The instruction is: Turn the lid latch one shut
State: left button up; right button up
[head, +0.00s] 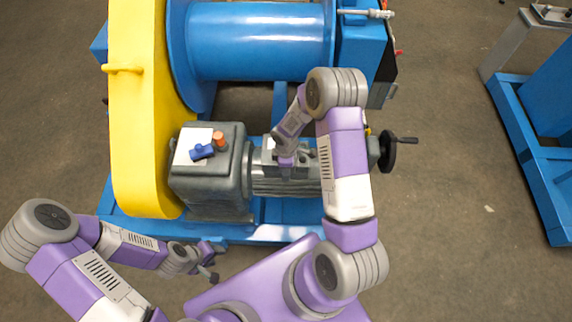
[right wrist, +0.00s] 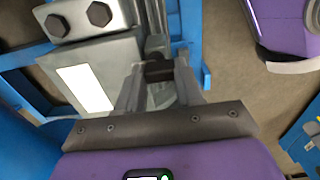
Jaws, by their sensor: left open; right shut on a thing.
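My right gripper (right wrist: 158,82) is shut on a small dark block, which looks like a lid latch (right wrist: 158,70), at the edge of a grey box. In the head view my right gripper (head: 286,160) is over the grey box on top of the ribbed motor, and the arm hides part of it. Whether the latch is turned shut cannot be told. The box lid (right wrist: 118,62) shows beside the fingers in the right wrist view. My left gripper (head: 212,262) is open and empty, low in front of the blue frame.
A yellow guard (head: 140,110) and a blue drum (head: 262,40) stand behind. A grey housing (head: 208,190) carries a white plate, a blue part (head: 203,151) and an orange knob (head: 219,138). A handwheel (head: 387,152) sticks out right.

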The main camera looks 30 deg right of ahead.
jog(key=o, duration=1)
jog(key=shift+o, duration=0.2)
notch_tip(320, 180, up, 8)
jog(key=p, duration=0.2)
jog(key=shift+f+p, duration=0.2)
jog(key=shift+p, duration=0.1)
jog(key=s+a+f+m+y, duration=0.2)
jog(key=s+a+f+m, duration=0.1)
jog(key=s+a+m, duration=0.4)
jog(key=s+a+f+m+y, duration=0.2)
jog(key=s+a+f+m, duration=0.2)
jog(key=s+a+m, duration=0.3)
jog(key=shift+s+a+f, duration=0.25)
jog(key=shift+s+a, duration=0.6)
